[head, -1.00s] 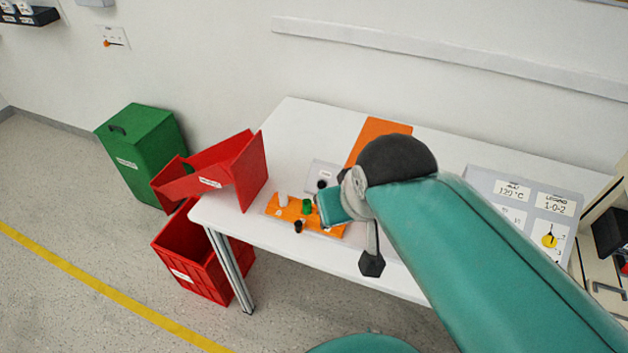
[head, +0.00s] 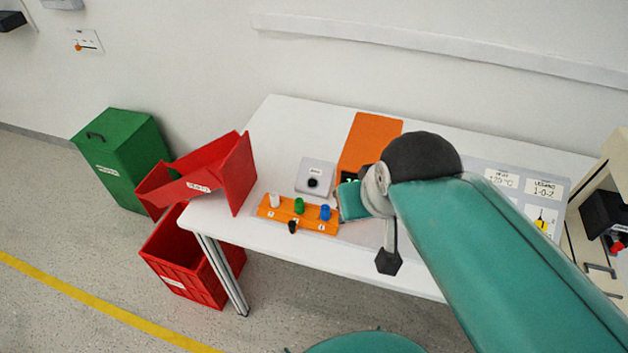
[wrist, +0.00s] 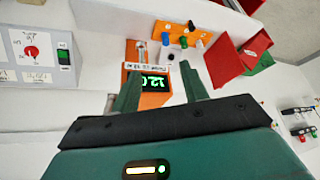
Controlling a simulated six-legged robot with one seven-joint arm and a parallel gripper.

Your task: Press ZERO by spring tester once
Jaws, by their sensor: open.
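An orange upright panel (head: 368,140) stands on the white table in the head view, partly behind my arm. A black display with green digits (head: 348,181) shows at its lower edge. The wrist view shows this display (wrist: 153,82) upside down, with a white label strip (wrist: 144,67) beside it. A grey box with a black round knob or button (head: 313,183) stands left of the panel; its small label is unreadable. I cannot tell which part is ZERO. My gripper (wrist: 158,70) is open and empty, its fingers either side of the display in the picture, apart from it.
An orange block with white, green and blue pegs (head: 298,213) lies near the table's front edge. A red bin (head: 235,175) stands at the left table end. A grey panel with labels (head: 520,190) is at right.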

